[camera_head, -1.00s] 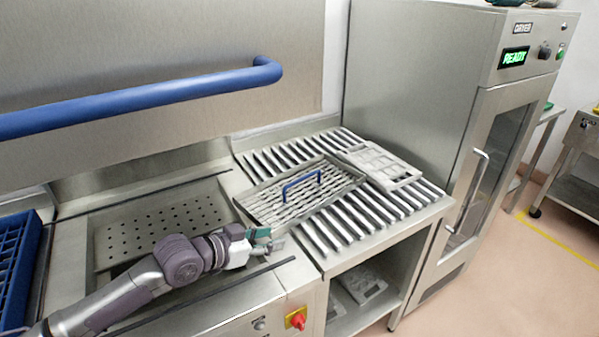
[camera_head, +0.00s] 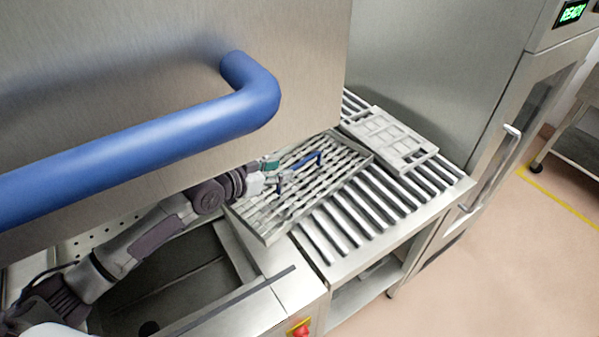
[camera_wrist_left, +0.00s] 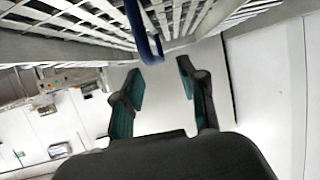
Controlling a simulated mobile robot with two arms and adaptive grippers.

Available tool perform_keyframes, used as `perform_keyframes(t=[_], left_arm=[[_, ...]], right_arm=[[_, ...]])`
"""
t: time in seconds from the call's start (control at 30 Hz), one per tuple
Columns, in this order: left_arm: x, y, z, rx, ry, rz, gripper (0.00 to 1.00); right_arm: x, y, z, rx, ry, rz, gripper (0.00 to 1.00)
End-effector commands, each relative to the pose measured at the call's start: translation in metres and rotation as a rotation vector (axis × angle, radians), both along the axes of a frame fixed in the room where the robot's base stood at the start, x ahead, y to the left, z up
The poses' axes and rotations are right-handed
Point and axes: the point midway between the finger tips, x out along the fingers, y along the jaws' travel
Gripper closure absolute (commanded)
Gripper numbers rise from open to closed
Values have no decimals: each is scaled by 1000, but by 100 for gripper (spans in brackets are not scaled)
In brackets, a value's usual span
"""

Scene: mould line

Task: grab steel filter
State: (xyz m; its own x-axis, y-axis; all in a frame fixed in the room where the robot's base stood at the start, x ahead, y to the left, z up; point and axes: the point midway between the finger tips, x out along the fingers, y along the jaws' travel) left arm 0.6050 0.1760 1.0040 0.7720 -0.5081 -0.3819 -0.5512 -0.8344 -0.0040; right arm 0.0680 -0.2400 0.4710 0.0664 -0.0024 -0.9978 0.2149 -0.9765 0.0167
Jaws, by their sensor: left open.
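The steel filter (camera_head: 268,224) is a flat, slatted steel tray with a blue handle (camera_head: 307,162). It lies on the roller table. My left gripper (camera_head: 272,178) is open over the filter, at the near-left end of the handle. In the left wrist view, the open fingers (camera_wrist_left: 162,84) show below the slatted filter (camera_wrist_left: 62,48), and the blue handle (camera_wrist_left: 143,32) reaches down near the left finger. I cannot tell whether they touch. My right gripper is not in view.
A large steel hood with a thick blue bar (camera_head: 150,140) hangs close above my left arm. A grey moulded plate (camera_head: 385,137) lies on the rollers behind the filter. The rollers (camera_head: 345,220) to the right are bare. A dryer (camera_head: 450,70) stands at the right.

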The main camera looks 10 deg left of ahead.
Motion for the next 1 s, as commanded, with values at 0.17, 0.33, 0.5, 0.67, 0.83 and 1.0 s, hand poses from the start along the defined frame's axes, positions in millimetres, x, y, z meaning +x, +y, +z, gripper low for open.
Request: perform_keyframes(t=[0.17, 0.33, 0.5, 0.67, 0.83, 1.0], left_arm=[[16, -10, -7, -1, -1, 1, 58], [25, -19, -9, -2, 1, 1, 58], [44, -37, -16, -2, 1, 1, 58], [55, -44, -24, 0, 0, 1, 58], [55, -44, -25, 1, -1, 1, 58], [55, -44, -25, 1, -1, 1, 73]], right_arm=[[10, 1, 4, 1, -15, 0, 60], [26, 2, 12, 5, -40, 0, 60], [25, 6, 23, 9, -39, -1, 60], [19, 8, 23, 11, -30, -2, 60], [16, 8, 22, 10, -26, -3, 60], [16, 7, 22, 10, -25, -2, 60]])
